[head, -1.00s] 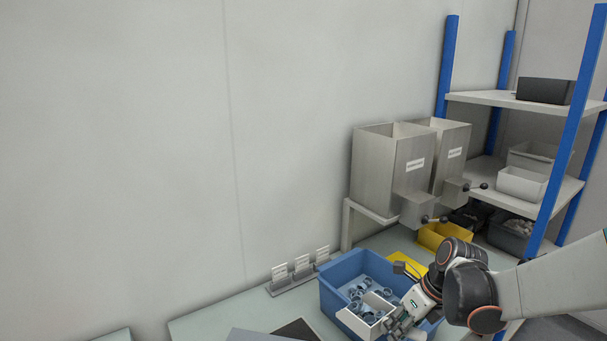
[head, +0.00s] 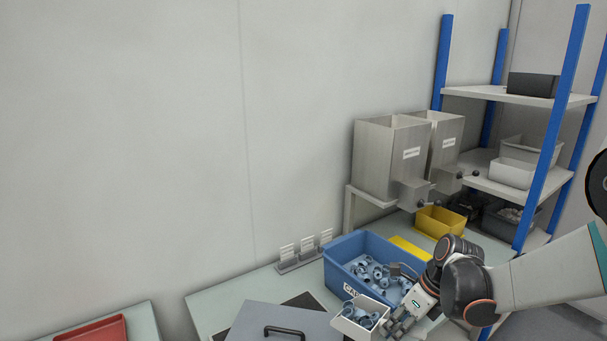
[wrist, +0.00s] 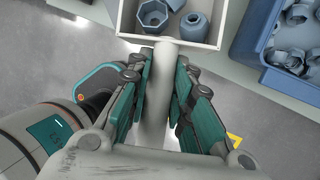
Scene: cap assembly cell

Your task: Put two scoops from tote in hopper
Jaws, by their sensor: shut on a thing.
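My gripper (wrist: 158,95) is shut on the grey handle of a white box-shaped scoop (head: 345,326). The scoop holds a few blue-grey caps, and its near wall also shows at the top of the wrist view (wrist: 170,42). The scoop is outside the blue tote (head: 340,272), in front of its labelled wall. The tote holds several loose blue-grey caps (head: 376,270). Two grey metal hoppers with open tops stand on a raised stand behind the tote, a nearer one (head: 385,160) and a farther one (head: 446,140). Their label text is too small to read.
A grey lid with a black handle (head: 285,331) lies left of the scoop. Small label cards (head: 305,252) stand behind it. A yellow bin (head: 440,221) and a blue-posted shelf (head: 497,92) are at the right. A red tray (head: 93,331) is at lower left.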

